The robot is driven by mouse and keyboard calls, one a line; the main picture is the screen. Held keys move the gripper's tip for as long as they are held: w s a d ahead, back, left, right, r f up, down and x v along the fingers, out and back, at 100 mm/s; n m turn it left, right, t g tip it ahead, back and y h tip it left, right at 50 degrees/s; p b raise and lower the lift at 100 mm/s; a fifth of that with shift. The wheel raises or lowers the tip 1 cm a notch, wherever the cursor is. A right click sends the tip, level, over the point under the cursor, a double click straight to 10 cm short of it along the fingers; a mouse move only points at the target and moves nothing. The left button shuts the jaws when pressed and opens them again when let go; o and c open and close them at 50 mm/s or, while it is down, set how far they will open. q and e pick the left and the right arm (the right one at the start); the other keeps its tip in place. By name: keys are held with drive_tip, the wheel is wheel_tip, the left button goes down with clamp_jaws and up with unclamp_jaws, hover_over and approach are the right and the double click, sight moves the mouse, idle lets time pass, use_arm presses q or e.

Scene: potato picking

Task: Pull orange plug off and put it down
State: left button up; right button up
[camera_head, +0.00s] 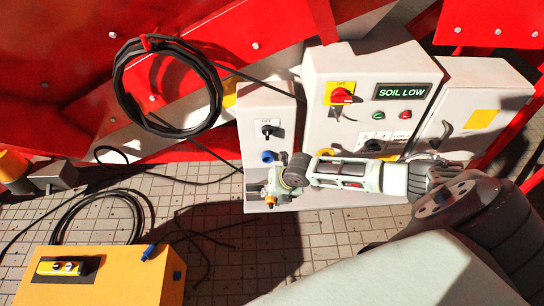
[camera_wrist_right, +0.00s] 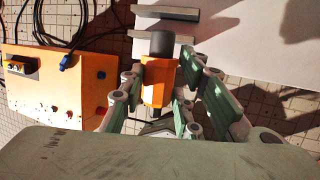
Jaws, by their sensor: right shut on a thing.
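The orange plug (camera_wrist_right: 157,80) sits between the fingers of my right gripper (camera_wrist_right: 158,92) in the right wrist view. Its dark grey end (camera_wrist_right: 162,44) points up the picture, toward the pale cabinet. In the head view only a small orange part of the plug (camera_head: 270,201) shows at the gripper. My right gripper (camera_head: 262,192) is shut on the plug, in front of the lower part of the narrow left cabinet (camera_head: 262,110). I cannot tell whether the plug still touches a socket. My left gripper is not in view.
A blue socket (camera_head: 267,156) and black switch (camera_head: 267,130) are above the gripper. The control cabinet (camera_head: 320,70) with a "SOIL LOW" display stands beside it. A yellow-orange box (camera_head: 120,275) with a blue plug (camera_head: 149,252) stands lower left. Black cables lie on the tiled floor (camera_head: 215,215).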

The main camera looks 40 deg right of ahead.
sight(271, 203)
drive_tip(key=shift+s+a, duration=0.2)
drive_tip(key=shift+s, duration=0.1)
drive_tip(key=shift+s+a+r+p, duration=0.1)
drive_tip(key=shift+s+a+p, duration=0.25)
drive_tip(key=shift+s+p, duration=0.25)
drive_tip(key=shift+s+a+p, duration=0.45)
drive_tip(key=shift+s+p, duration=0.05)
drive_tip(key=shift+s, duration=0.15)
